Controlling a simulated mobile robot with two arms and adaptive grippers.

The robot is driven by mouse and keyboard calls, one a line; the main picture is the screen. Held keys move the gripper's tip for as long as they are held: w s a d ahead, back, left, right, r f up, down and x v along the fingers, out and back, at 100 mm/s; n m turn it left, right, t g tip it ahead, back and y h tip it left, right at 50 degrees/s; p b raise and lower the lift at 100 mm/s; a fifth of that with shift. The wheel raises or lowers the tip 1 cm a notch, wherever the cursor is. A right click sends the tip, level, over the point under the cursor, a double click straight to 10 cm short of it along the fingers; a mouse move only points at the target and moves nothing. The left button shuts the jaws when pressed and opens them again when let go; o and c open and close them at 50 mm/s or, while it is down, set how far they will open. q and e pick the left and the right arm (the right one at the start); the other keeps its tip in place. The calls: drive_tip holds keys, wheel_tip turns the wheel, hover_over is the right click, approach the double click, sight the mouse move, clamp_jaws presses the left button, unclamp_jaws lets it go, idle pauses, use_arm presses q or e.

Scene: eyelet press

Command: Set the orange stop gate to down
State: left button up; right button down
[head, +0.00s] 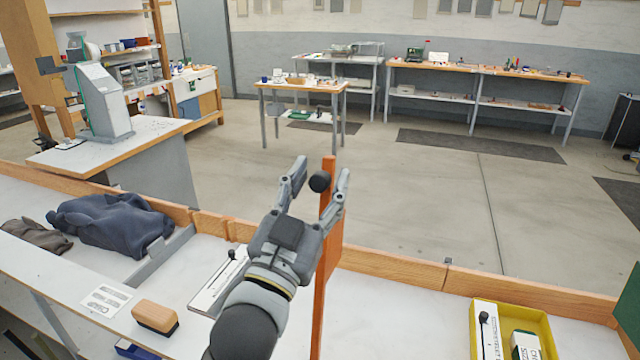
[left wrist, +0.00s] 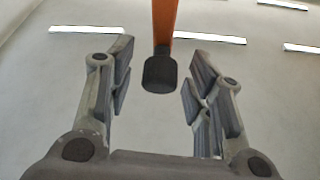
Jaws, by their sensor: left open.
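My left gripper (head: 321,172) is open, with one finger on each side of the knob. In the left wrist view the knob (left wrist: 159,74) and the orange bar (left wrist: 164,22) show between the spread fingers (left wrist: 162,78), with a gap on both sides. The foot of the gate is partly hidden by my arm. My right gripper is not in view.
A white bench with a wooden rim (head: 400,270) runs across the front. On it are dark cloth (head: 110,222), a wood-backed brush (head: 155,317), a plate with a small black-knobbed lever (head: 220,285) and a yellow tray (head: 545,325). The air around the gate's top looks clear.

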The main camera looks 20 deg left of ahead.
use_arm(q)
drive_tip(key=shift+w+r, duration=0.2)
drive_tip(key=shift+w, duration=0.2)
drive_tip(key=shift+c, duration=0.3)
clamp_jaws()
